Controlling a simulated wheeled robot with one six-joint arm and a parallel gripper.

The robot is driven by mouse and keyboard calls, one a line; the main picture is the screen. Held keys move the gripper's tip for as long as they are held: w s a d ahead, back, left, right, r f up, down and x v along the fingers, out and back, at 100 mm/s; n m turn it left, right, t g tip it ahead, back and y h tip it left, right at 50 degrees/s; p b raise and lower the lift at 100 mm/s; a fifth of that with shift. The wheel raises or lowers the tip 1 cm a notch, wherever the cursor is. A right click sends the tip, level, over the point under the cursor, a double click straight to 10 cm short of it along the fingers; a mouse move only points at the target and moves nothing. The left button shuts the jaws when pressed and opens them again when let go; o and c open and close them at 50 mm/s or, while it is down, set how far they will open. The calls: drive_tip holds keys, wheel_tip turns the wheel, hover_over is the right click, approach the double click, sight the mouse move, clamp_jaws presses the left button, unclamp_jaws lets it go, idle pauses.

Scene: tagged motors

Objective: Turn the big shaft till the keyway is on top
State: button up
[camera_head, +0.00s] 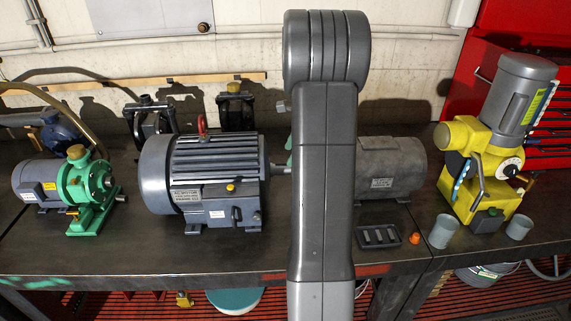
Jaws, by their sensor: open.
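The big grey motor (205,180) stands on the dark bench left of the middle, with a finned top and a red lifting eye. Its shaft (279,170) sticks out to the right from the end face. Only a short piece of the shaft shows before my arm covers it. I cannot make out the keyway or which way it faces. My arm stands upright across the middle of the view, right of this motor. My gripper does not show; it may be behind the arm.
A green pump with a small grey motor (37,182) is at the left. A darker grey motor (392,168) sits right of my arm. In front lie a black tray (379,237) and an orange knob (414,238). A yellow machine (487,170) and two grey cups (443,231) are at the right.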

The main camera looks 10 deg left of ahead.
sight(282, 167)
drive_tip(key=v, duration=0.7)
drive_tip(key=shift+r+b, duration=0.25)
drive_tip(key=shift+b, duration=0.2)
drive_tip(key=shift+d, duration=0.1)
drive_tip(key=p+x, duration=0.2)
drive_tip(key=x, duration=1.2)
drive_tip(key=shift+r, duration=0.1)
